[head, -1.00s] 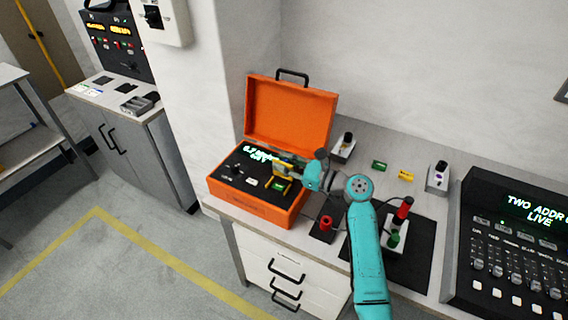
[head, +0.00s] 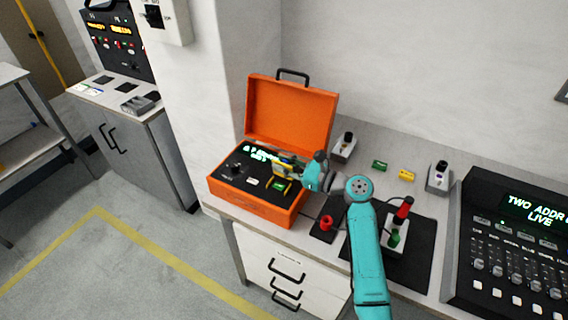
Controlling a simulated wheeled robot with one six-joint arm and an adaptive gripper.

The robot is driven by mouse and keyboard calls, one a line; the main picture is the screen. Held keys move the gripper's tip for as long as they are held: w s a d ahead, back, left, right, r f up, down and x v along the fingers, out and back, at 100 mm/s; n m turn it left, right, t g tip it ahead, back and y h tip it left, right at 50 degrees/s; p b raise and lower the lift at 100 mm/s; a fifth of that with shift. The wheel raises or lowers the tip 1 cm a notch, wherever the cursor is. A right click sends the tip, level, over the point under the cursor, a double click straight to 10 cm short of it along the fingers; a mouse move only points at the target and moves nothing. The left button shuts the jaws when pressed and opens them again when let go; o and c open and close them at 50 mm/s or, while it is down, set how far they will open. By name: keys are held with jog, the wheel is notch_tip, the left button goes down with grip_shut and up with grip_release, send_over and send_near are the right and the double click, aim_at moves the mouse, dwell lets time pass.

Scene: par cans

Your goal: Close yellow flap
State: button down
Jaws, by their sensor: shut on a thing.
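The yellow flap (head: 288,188) is in the open orange case (head: 258,205), on the right part of its black panel, next to a green-lit spot. It looks raised at its far side; its exact angle is too small to tell. My gripper (head: 291,170) is over the panel at the flap, reaching in from the right. Its jaws look shut on a yellow piece at the flap, partly hidden by the gripper itself.
The case lid (head: 290,115) stands open behind the panel. Right of the case are a red knob (head: 326,222), a small green block (head: 379,165), a yellow block (head: 407,175) and a black console (head: 515,245). Floor in front is free.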

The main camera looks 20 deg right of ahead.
jog(key=n, duration=0.1)
jog(key=s+a+n, duration=0.1)
jog(key=n, duration=0.3)
jog(key=shift+s+a+f, duration=0.15)
jog(key=shift+s+a, duration=0.15)
jog(key=shift+s, duration=0.05)
jog(key=n, duration=0.2)
jog(key=s+a+n, duration=0.1)
jog(key=shift+f+n, duration=0.3)
jog(key=shift+f, duration=0.1)
jog(key=shift+s+a+f+n, duration=0.15)
jog(key=shift+f+n, duration=0.05)
jog(key=shift+n, duration=0.45)
jog(key=shift+s+a+f+n, duration=0.1)
jog(key=shift+f+n, duration=0.1)
jog(key=shift+n, duration=0.45)
jog(key=c, duration=1.1)
grip_release()
notch_tip(320, 180, up, 10)
jog(key=shift+f, duration=0.1)
